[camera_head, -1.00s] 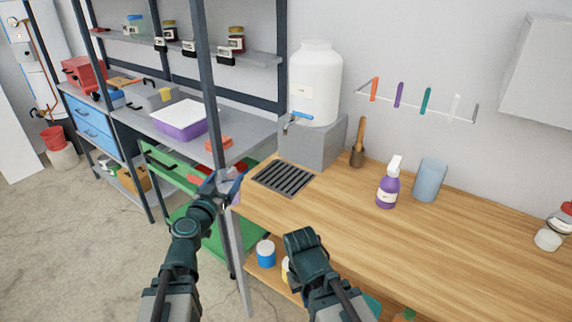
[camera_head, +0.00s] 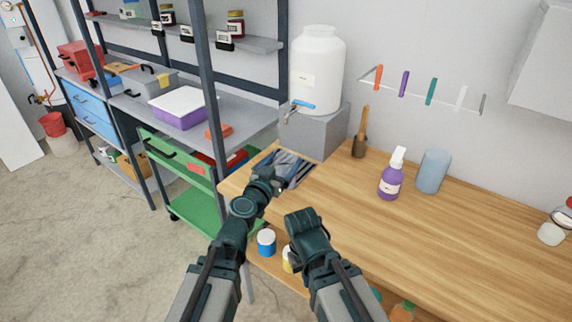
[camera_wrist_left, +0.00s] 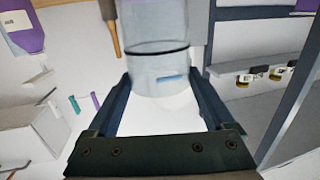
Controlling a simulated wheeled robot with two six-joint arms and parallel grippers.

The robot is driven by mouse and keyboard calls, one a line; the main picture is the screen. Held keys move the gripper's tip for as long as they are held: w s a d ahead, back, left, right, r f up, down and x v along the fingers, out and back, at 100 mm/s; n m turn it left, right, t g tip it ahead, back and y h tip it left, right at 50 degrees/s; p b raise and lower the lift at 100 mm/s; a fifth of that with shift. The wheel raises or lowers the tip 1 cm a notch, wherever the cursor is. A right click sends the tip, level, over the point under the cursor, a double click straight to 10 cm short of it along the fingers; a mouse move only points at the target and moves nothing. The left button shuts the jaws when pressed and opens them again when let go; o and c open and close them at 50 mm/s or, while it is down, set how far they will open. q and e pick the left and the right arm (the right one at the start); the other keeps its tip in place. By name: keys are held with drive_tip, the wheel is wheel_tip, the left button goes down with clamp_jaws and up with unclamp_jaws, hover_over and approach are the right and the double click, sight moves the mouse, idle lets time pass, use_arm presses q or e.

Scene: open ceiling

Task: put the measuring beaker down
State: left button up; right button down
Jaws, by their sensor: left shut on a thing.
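The measuring beaker (camera_wrist_left: 158,40) is clear, with a dark ring around it, and sits between my left fingers in the left wrist view. My left gripper (camera_wrist_left: 162,90) is shut on it. In the head view my left gripper (camera_head: 283,175) is over the dark drain grate (camera_head: 302,178) at the counter's left end, in front of the white dispenser. The beaker is hard to make out there, and whether its base touches the grate cannot be told.
The white dispenser (camera_head: 317,68) with a blue tap stands on a grey block (camera_head: 318,132) just behind the grate. A wooden brush (camera_head: 360,135), purple spray bottle (camera_head: 391,178) and blue cup (camera_head: 433,171) stand to the right. The wooden counter (camera_head: 450,235) has clear room in front.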

use_arm(q)
drive_tip(key=w+f+b, duration=0.1)
drive_tip(key=w, duration=0.4)
drive_tip(key=w+f+b, duration=0.2)
drive_tip(key=w, duration=0.3)
drive_tip(key=w+f+b, duration=0.2)
drive_tip(key=w, duration=0.4)
drive_tip(key=shift+d, duration=0.15)
drive_tip(key=shift+f, duration=0.2)
drive_tip(key=o, duration=1.5)
drive_tip(key=shift+r, duration=0.1)
